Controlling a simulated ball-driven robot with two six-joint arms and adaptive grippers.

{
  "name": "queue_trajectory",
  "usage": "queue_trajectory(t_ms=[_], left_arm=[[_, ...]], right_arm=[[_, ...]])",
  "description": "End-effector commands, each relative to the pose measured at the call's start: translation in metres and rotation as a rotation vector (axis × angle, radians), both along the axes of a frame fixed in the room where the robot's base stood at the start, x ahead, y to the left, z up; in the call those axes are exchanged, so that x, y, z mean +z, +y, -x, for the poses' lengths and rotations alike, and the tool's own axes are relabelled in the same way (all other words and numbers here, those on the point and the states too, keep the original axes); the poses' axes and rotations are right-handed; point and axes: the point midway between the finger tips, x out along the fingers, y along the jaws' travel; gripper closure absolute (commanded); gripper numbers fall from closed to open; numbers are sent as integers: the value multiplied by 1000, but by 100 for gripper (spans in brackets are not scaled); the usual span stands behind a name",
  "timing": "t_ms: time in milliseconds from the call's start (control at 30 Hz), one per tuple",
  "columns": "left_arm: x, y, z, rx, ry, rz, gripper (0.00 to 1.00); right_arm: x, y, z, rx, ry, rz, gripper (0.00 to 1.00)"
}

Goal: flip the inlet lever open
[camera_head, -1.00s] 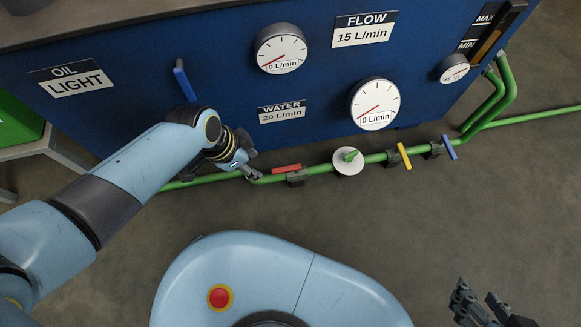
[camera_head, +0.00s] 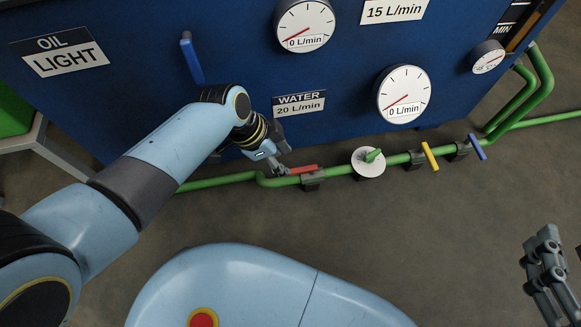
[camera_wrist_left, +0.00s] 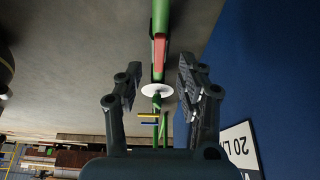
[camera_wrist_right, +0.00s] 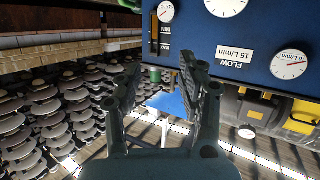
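A red lever (camera_head: 304,169) lies along the green pipe (camera_head: 220,182) near the floor, in line with the pipe. It also shows in the left wrist view (camera_wrist_left: 160,48), ahead between my spread fingers. My left gripper (camera_head: 279,166) is at the left end of the red lever; the head view does not show whether it touches. In its wrist view my left gripper (camera_wrist_left: 158,88) is open and empty. My right gripper (camera_head: 546,265) is far off at the lower right, and its wrist view shows it open and empty (camera_wrist_right: 160,85). No lever carries a readable inlet label.
Along the pipe to the right are a green knob on a white disc (camera_head: 368,161), a yellow lever (camera_head: 430,157) and a blue lever (camera_head: 477,147). Another blue lever (camera_head: 192,61) is on the blue panel (camera_head: 235,55). Gauges (camera_head: 404,93) sit above the pipe.

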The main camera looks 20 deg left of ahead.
Motion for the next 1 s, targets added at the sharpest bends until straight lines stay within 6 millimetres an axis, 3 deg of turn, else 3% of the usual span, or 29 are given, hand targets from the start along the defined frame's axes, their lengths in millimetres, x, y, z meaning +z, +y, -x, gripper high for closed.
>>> queue_trajectory(t_ms=[200, 500, 733, 1000], left_arm=[[-13, -4, -2, 0, 2, 1, 62], [-27, -9, -4, 1, 3, 1, 62], [-39, -13, -7, 1, 3, 1, 62], [-50, -17, -10, 0, 2, 0, 62]], right_arm=[[44, 5, -29, 23, -209, -1, 60], [111, 13, -55, 58, -492, 1, 60], [165, 19, -61, 87, -727, 1, 60], [220, 26, -53, 123, -979, 2, 60]])
